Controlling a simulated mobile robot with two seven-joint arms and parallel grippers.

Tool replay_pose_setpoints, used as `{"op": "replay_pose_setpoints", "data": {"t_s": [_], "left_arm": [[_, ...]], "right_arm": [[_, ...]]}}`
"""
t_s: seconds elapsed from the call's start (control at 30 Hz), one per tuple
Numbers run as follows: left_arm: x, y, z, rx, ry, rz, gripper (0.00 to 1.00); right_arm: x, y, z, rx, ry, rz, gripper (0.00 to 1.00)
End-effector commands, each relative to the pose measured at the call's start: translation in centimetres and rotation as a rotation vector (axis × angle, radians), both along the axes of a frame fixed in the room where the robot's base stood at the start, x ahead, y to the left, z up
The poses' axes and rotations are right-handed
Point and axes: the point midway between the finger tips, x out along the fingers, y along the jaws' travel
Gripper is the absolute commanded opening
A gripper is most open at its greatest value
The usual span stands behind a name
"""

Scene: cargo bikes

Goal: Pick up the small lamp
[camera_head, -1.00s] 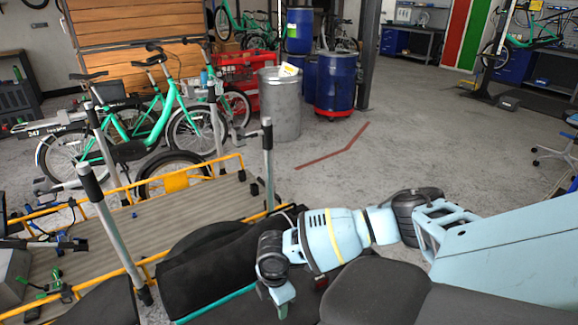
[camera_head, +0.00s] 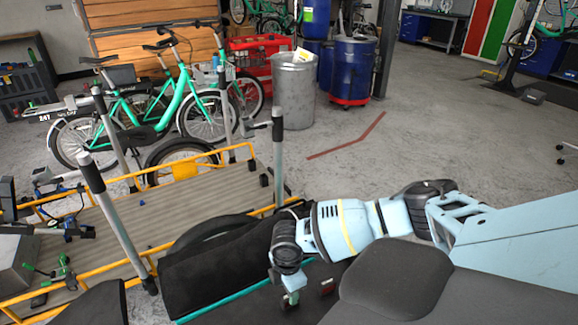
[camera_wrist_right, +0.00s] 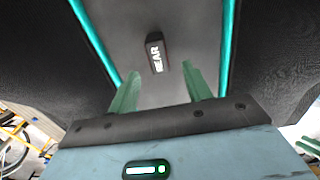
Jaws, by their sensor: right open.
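The small lamp (camera_wrist_right: 155,53) is a small dark block with white "REAR" lettering in the right wrist view. It lies on a dark grey surface between two teal edges. In the head view a small dark item with a reddish face (camera_head: 327,287), probably the lamp, lies just right of my right gripper (camera_head: 291,298). In the right wrist view my right gripper (camera_wrist_right: 161,72) is open, with its two green fingers apart and nothing between them. The lamp shows beyond the fingertips, roughly in line with the gap, apart from them. My left gripper is not in view.
Dark padded panels (camera_head: 215,265) stand left of my right gripper, with a grey upright post (camera_head: 278,160) beyond. A slatted cargo deck (camera_head: 150,220) with yellow rails is at left. Green bikes (camera_head: 165,105) and a metal bin (camera_head: 293,92) stand behind. Open floor lies at right.

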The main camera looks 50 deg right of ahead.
Motion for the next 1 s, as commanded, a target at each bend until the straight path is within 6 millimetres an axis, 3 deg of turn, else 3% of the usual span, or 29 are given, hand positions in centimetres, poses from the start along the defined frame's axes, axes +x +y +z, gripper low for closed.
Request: {"op": "replay_pose_setpoints", "data": {"t_s": [0.23, 0.6, 0.87, 1.0], "left_arm": [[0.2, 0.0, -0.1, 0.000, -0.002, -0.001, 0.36], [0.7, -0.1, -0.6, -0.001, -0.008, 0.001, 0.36], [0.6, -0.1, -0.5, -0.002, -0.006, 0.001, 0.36], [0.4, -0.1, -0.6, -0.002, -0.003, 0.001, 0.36]], "right_arm": [[0.0, -0.1, -1.0, 0.000, 0.001, 0.000, 0.49], [-0.1, -0.7, -5.4, 0.000, 0.001, 0.000, 0.49], [0.0, -0.7, -5.6, 0.001, -0.001, 0.000, 0.49], [0.0, -0.7, -5.6, 0.001, -0.001, 0.000, 0.32]]}}
